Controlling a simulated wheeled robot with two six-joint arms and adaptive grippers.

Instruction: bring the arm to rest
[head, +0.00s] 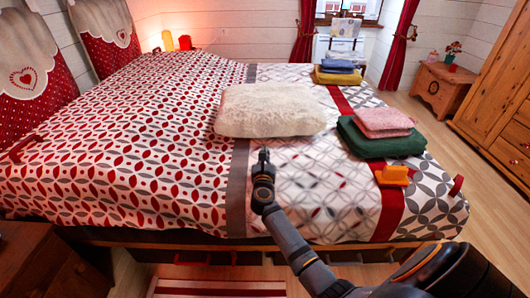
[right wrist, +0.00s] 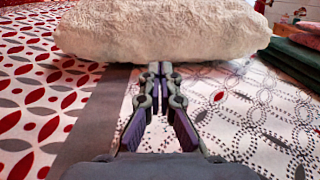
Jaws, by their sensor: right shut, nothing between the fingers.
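My right gripper (head: 263,156) is over the near part of the bed (head: 130,140), pointing at a cream fluffy folded blanket or cushion (head: 270,110). In the right wrist view the fingers of the right gripper (right wrist: 154,70) are together at the tips with nothing between them. The cream item (right wrist: 165,28) is just beyond the fingertips in that view; I cannot tell whether they touch it. My left gripper is not in view.
Folded pink (head: 383,122) and green (head: 380,142) cloths lie on the bed's right side, near an orange item (head: 394,175). Yellow and blue folded cloths (head: 337,74) lie farther back. A wooden chest (head: 443,88) and a wardrobe (head: 497,110) stand at right.

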